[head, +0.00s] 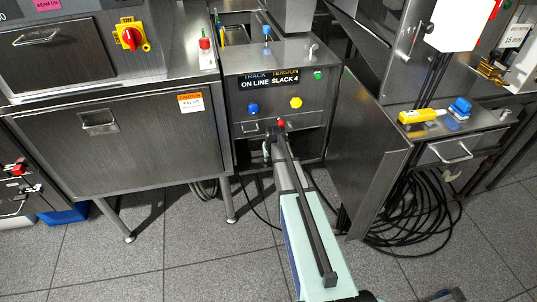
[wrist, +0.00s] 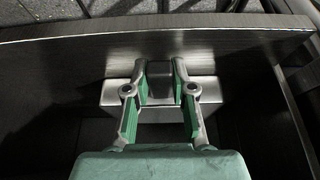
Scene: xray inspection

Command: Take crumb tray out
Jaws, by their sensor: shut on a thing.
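My gripper (head: 268,150) reaches low into the front of the middle steel cabinet (head: 285,60), below its knob panel. In the wrist view my gripper (wrist: 162,72) has its two green-padded fingers on either side of a dark grip piece (wrist: 163,84). This piece sits at a bright metal box-like part (wrist: 205,93), which I take to be the crumb tray. In the head view my arm hides most of this spot, and I cannot make out the tray there. How far the tray sits in or out of the cabinet cannot be told.
A left cabinet (head: 130,145) flanks the other side. Grey tiled floor (head: 190,255) in front is mostly open.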

